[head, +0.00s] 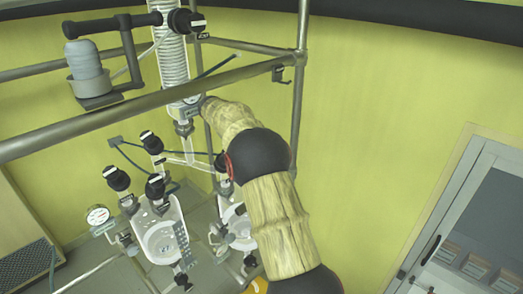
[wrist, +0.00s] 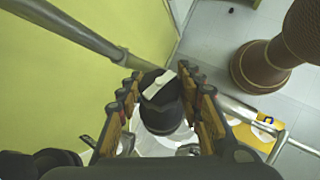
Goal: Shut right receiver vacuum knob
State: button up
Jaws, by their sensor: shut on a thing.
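In the wrist view, a black knob (wrist: 161,112) with a white pointer bar on its top sits between the two fingers of my gripper (wrist: 160,77). The fingers are shut on the knob's sides. The pointer bar lies slantwise, its upper end toward the right. Pale glass shows below the knob, mostly hidden by the knob and fingers. In the head view, the right receiver (head: 238,222) is a glass vessel partly behind my arm. A black knob (head: 220,161) shows beside my arm above it. My gripper's fingers cannot be made out in the head view.
The left receiver (head: 163,240) has several black knobs and a pressure gauge (head: 97,215). Metal frame rails (head: 150,108) cross near my arm, and one rail (wrist: 75,30) passes close to my gripper. A grey door (head: 465,225) stands at the right.

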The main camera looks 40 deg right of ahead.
jog(key=shift+f+m+g+y+p, duration=0.25)
jog(key=shift+m+y+p, duration=0.4)
jog(key=shift+p, duration=0.75)
jog(key=o, duration=1.2)
jog(key=shift+r, duration=0.15)
jog(key=shift+n+h+b, duration=0.25)
jog(key=shift+b, duration=0.4)
jog(key=b, duration=0.3)
jog(key=shift+f+n+h, duration=0.2)
jog(key=shift+n+h, duration=0.2)
jog(key=n+t+h+b, duration=0.3)
jog(key=b, duration=0.9)
jog(key=shift+n+t+h+b, duration=0.25)
jog(key=shift+n+h+b, duration=0.05)
jog(key=shift+n, duration=0.1)
jog(key=n+b, duration=0.1)
jog(key=b, duration=0.2)
jog(key=shift+t+h, duration=0.3)
jog(key=shift+t, duration=0.1)
jog(key=shift+b, duration=0.6)
jog(key=n+t+h+b, duration=0.1)
jog(key=t+b, duration=0.1)
jog(key=b, duration=0.3)
jog(key=shift+d+n, duration=0.1)
jog(key=shift+n, duration=0.3)
